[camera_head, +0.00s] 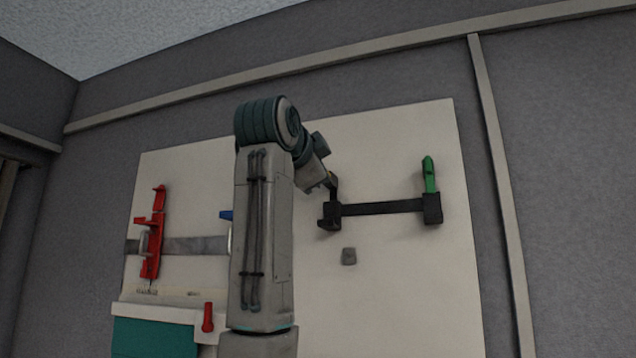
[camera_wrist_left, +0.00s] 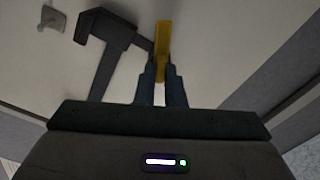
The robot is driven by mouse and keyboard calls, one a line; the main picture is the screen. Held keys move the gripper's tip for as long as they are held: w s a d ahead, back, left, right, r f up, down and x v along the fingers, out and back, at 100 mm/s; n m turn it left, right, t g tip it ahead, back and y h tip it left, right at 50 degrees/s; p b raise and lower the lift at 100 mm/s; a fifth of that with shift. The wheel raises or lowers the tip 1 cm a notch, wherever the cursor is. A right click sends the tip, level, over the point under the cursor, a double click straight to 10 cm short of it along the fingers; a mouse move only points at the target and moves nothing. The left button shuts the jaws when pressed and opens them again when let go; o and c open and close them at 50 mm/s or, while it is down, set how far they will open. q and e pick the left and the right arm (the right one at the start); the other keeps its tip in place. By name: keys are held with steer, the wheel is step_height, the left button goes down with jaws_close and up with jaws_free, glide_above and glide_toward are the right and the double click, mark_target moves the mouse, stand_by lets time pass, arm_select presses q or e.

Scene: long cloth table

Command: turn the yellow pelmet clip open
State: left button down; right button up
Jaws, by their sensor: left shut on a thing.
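The yellow pelmet clip (camera_wrist_left: 163,38) shows in the left wrist view as a narrow upright bar. My left gripper (camera_wrist_left: 161,72) is shut on its lower part, with one dark finger on each side. In the head view my left gripper (camera_head: 331,184) is at the left end of the black pelmet bar (camera_head: 383,208), mostly behind my own wrist, and the yellow clip cannot be made out there. The black bar's end bracket (camera_wrist_left: 110,26) is beside the clip in the wrist view. My right gripper is in neither view.
A green clip (camera_head: 429,175) stands upright at the bar's right end. A small grey block (camera_head: 348,256) is on the pale board (camera_head: 400,290) below. A red clip (camera_head: 152,240) and a grey strap (camera_head: 195,246) are at left. A red handle (camera_head: 208,317) is lower down.

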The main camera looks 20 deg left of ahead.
arm_select(q)
steer(key=m+b, duration=0.2)
steer(key=m, duration=0.2)
steer(key=shift+m, duration=0.4)
stand_by(0.4)
steer(key=c, duration=1.5)
jaws_free()
steer(key=s+b, duration=0.5)
steer(key=s, duration=0.5)
steer(key=shift+s+a, duration=0.15)
steer(key=shift+s, duration=0.25)
